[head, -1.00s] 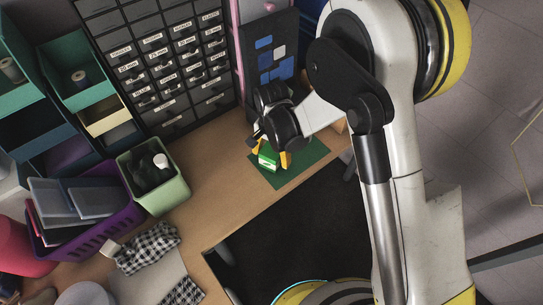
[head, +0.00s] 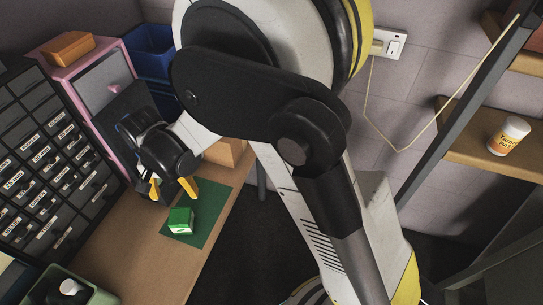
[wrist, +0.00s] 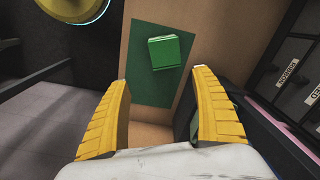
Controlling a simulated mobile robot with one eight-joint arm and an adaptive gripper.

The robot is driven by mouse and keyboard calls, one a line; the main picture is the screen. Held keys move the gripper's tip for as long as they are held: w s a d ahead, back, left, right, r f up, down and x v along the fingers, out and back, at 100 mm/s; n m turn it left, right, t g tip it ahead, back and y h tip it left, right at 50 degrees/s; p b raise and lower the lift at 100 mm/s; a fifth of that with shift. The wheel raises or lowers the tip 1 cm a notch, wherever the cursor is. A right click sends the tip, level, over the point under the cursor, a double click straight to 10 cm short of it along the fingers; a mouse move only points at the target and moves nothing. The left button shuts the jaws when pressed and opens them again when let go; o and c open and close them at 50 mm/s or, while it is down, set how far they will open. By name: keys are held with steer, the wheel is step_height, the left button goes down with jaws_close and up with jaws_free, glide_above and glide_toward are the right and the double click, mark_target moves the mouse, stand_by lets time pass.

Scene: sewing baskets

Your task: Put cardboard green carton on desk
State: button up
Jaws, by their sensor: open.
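The green carton (head: 181,221), with a white patch on its side, sits on a dark green mat (head: 213,207) on the wooden desk (head: 131,250). In the wrist view the carton (wrist: 168,52) lies ahead of my yellow fingertips, on the mat (wrist: 148,92). My gripper (head: 174,187) is open and empty. It is above the desk, behind the carton in the head view and apart from it. In the wrist view, my gripper (wrist: 160,88) has its two fingers spread wide with bare desk and mat between them.
A black drawer cabinet (head: 45,170) stands at the left, beside a pink-framed cabinet (head: 100,75). A cardboard box (head: 228,152) is behind the mat. A pale green bin (head: 48,291) is at the lower left. A shelf with a white jar (head: 508,136) is at the right.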

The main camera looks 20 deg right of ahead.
steer(key=s+d+r+n+t, duration=0.1)
steer(key=s+d+r+t, duration=0.15)
steer(key=d+r, duration=0.65)
steer(key=s+d+r+n+t, duration=0.15)
steer(key=s+d+r, duration=0.25)
steer(key=d+r, duration=0.55)
steer(key=s+d+t, duration=0.2)
steer(key=s+d, duration=0.4)
steer(key=d, duration=0.2)
steer(key=shift+d+f+n+t, duration=0.25)
steer(key=shift+d+n+t, duration=0.15)
steer(key=shift+n, duration=0.05)
steer(key=shift+s+d, duration=0.1)
